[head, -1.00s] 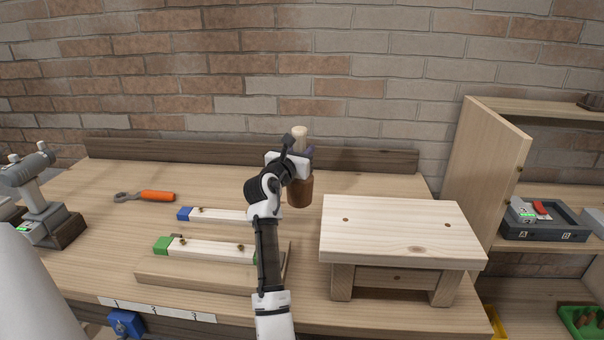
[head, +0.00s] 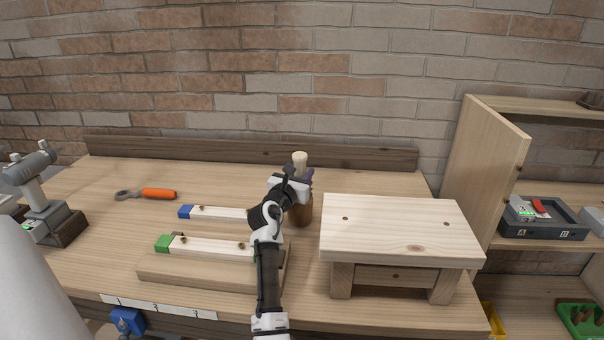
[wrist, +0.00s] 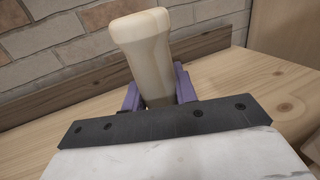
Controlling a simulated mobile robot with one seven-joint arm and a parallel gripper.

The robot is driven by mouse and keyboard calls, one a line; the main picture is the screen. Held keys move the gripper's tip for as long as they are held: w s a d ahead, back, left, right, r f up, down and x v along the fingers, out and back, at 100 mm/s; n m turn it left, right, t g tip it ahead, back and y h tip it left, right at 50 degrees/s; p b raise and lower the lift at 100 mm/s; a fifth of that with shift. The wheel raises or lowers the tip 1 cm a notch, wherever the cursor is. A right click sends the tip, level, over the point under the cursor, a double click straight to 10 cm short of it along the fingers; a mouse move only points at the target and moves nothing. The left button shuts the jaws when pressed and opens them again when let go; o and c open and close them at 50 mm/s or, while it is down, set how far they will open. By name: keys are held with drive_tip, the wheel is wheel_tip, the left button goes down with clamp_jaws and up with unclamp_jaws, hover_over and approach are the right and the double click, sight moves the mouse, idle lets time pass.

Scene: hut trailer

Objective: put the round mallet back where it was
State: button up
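The round mallet is upright, with its brown head (head: 303,212) down and its pale wooden handle (head: 300,160) up. My gripper (head: 304,180) is shut on the handle, just above the head. In the wrist view the handle (wrist: 145,45) rises between the two purple fingers of my gripper (wrist: 158,92). The mallet is over the workbench (head: 110,180), left of the small wooden stool. The underside of the head is close to the bench top; I cannot tell whether it touches. My arm partly covers the head's left side.
The small wooden stool (head: 400,222) stands close on the right. Blue-ended (head: 215,213) and green-ended (head: 205,246) wooden bars lie left of my arm. An orange-handled tool (head: 155,193) and a drill (head: 40,195) are farther left. A wooden backboard (head: 230,152) edges the bench.

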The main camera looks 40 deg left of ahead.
drive_tip(key=o, duration=0.4)
drive_tip(key=shift+o, duration=0.2)
